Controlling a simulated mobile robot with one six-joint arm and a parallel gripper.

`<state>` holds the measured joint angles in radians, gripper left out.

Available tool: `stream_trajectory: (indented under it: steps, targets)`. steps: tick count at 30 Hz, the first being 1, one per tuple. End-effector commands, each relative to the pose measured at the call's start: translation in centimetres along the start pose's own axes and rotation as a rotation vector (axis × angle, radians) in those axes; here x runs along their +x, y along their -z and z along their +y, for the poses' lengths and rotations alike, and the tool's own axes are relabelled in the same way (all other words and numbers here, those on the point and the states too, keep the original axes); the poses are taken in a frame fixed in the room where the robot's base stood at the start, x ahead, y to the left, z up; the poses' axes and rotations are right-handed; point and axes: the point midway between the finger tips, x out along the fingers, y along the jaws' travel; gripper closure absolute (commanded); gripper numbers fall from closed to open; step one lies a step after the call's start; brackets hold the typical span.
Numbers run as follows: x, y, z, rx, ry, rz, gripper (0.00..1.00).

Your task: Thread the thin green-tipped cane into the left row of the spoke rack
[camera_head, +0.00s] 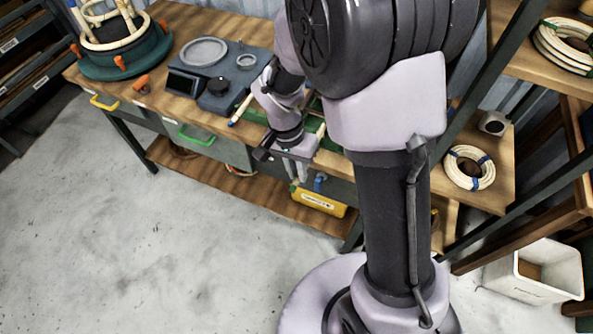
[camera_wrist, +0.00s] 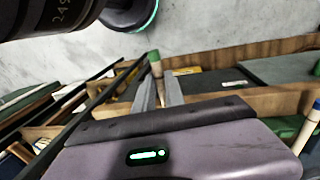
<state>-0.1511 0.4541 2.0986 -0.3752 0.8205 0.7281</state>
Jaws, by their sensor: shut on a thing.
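My gripper (camera_head: 297,172) hangs at the front edge of the workbench, with its fingers pointing down. In the wrist view my gripper (camera_wrist: 159,86) is shut on a thin cream cane (camera_wrist: 156,70) with a green tip, which sticks out past the fingertips. The cane cannot be made out in the head view. A green piece (camera_head: 328,137), perhaps part of the spoke rack, shows behind my arm on the bench. My arm hides most of it, so its rows cannot be told apart.
The workbench (camera_head: 180,45) carries a grey device (camera_head: 215,85) and a teal round stand (camera_head: 125,58) with cane hoops. A blue-ended cane (camera_head: 241,108) lies near the front edge. A yellow box (camera_head: 318,200) sits below. The floor (camera_head: 150,240) in front is clear.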

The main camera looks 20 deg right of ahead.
Motion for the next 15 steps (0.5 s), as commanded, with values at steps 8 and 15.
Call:
stream_trajectory:
  steps: [8,15]
  targets:
    - [-0.1,1.9,0.0,0.002,0.0,0.0,1.0]
    - [-0.1,3.5,0.0,0.001,0.001,0.0,1.0]
